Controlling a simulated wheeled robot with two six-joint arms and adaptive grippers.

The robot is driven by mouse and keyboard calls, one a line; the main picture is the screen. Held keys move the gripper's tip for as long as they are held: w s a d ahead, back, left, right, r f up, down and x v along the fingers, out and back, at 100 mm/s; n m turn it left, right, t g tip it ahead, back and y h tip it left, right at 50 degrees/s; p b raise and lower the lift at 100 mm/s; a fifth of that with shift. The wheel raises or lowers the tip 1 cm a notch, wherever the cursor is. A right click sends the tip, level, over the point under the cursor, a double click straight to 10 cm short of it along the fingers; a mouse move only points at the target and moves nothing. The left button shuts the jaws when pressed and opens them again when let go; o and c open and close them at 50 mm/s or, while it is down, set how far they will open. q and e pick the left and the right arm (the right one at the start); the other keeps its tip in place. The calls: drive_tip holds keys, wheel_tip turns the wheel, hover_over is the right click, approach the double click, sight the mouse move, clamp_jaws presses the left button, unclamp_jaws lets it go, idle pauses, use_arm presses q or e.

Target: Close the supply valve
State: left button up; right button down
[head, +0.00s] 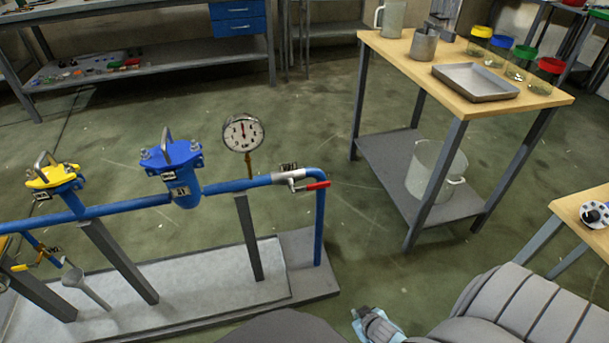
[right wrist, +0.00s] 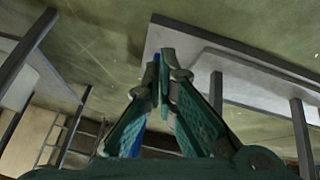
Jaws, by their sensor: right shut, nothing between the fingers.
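A blue pipe (head: 240,185) runs across the left half of the head view. A valve with a red lever (head: 313,186) sits at its right end, just before the pipe bends down. The lever lies roughly along the pipe. A valve with a yellow lever (head: 22,267) is on a lower branch at the far left. I cannot read the tags to tell which is the supply valve. My right gripper (right wrist: 160,78) is shut and empty in the right wrist view. My left gripper is out of view.
A round gauge (head: 243,133), a blue-capped vessel (head: 180,178) and a yellow-capped fitting (head: 52,177) stand along the pipe. A wooden-topped table (head: 400,60) with a metal tray (head: 475,82) and jars is at the back right. Open floor lies between pipe and table.

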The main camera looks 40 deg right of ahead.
drive_tip(key=w+d+r+m+t+h+p, duration=0.1)
drive_tip(key=w+d+r+t, duration=0.2)
drive_tip(key=w+r, duration=0.75)
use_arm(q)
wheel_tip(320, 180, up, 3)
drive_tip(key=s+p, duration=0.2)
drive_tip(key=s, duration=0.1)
use_arm(e)
wheel_tip(320, 180, up, 23)
drive_tip(key=m+t+h+b, duration=0.1)
drive_tip(key=m+t+b, duration=0.15)
drive_tip(key=t, duration=0.25)
hover_over(311, 187)
drive_tip(key=s+d, duration=0.2)
drive_tip(key=s, duration=0.1)
use_arm(q)
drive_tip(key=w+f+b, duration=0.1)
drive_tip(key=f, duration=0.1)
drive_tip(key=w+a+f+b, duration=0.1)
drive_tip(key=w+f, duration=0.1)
drive_tip(key=shift+b, duration=0.3)
use_arm(e)
drive_tip(key=f, duration=0.4)
drive_tip(key=shift+w+d+n+t, duration=0.15)
drive_tip(key=shift+d+n+t, duration=0.1)
drive_tip(key=shift+t, duration=0.05)
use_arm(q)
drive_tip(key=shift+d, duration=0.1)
use_arm(e)
drive_tip(key=shift+r, duration=0.1)
